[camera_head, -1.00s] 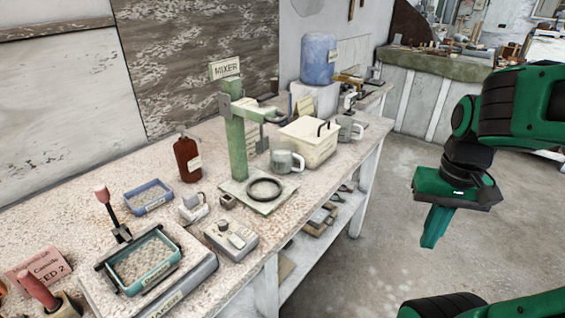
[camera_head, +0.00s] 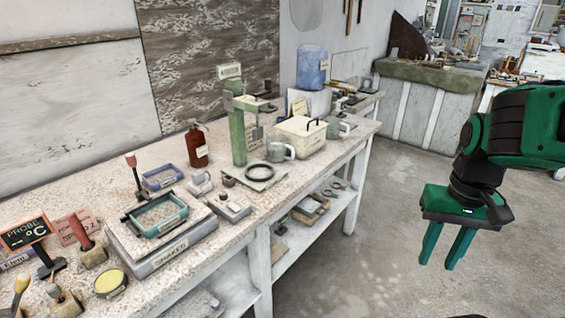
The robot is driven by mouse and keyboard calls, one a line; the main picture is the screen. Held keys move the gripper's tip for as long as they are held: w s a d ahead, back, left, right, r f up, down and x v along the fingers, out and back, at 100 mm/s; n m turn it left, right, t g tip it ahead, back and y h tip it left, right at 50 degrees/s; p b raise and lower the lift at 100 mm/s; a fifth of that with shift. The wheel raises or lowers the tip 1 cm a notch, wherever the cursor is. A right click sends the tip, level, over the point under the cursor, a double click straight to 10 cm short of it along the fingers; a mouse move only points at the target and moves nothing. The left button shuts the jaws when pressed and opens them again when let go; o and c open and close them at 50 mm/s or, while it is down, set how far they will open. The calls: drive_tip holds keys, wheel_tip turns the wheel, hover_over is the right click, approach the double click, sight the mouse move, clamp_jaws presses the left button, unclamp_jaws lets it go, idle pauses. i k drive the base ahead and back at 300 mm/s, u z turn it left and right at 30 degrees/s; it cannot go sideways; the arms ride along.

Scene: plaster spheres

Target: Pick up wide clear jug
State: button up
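Two grey-green, see-through-looking jugs with handles stand on the long bench (camera_head: 75,188). One jug (camera_head: 277,151) is beside the green mixer stand (camera_head: 238,138). The other jug (camera_head: 336,128) is farther back, right of a cream lidded box (camera_head: 300,138) and partly hidden by it. I cannot tell from their shape which is the wide clear one. My green gripper (camera_head: 437,264) hangs at the right over the floor, away from the bench and both jugs. Its two fingers are apart with nothing between them.
A brown bottle (camera_head: 196,147), a blue tray (camera_head: 162,177) and a shaker (camera_head: 160,220) stand farther left. A blue water container (camera_head: 312,66) is behind. Open floor (camera_head: 345,270) lies right of the bench.

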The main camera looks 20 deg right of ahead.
sight(277, 146)
drive_tip(key=z, duration=0.15)
drive_tip(key=i, duration=1.3)
drive_tip(key=u, duration=0.15)
